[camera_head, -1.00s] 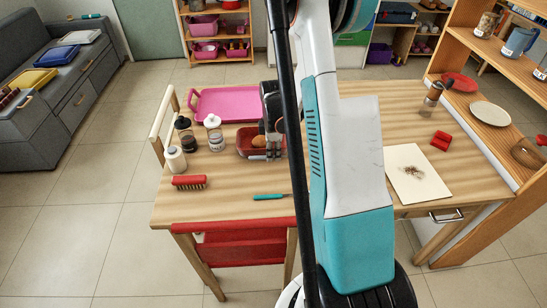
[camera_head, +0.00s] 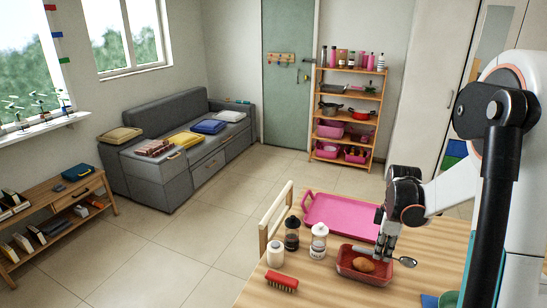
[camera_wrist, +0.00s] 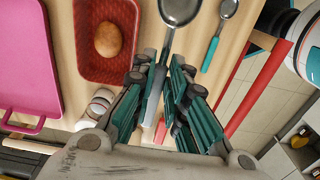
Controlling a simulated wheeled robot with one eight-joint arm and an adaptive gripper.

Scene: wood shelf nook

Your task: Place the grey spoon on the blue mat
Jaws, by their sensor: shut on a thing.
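A grey spoon is in my gripper (camera_head: 384,246). Its round bowl (camera_head: 407,262) sticks out to the right, above the table by the red basket (camera_head: 350,271). In the wrist view, my gripper (camera_wrist: 162,78) is shut on the spoon's handle, and the grey bowl (camera_wrist: 180,9) points away at the top. I cannot tell the exact height of the spoon above the table. A flat blue piece (camera_head: 208,127) lies on the grey sofa across the room; I cannot be sure that it is the blue mat.
The wooden table (camera_head: 330,291) bears a pink tray (camera_head: 342,216), jars (camera_head: 318,241), and a red brush (camera_head: 282,281). The basket holds a brown egg-like thing (camera_wrist: 108,40). A teal-handled spoon (camera_wrist: 211,53) lies nearby. Open floor (camera_head: 180,230) stretches between table and sofa (camera_head: 165,109).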

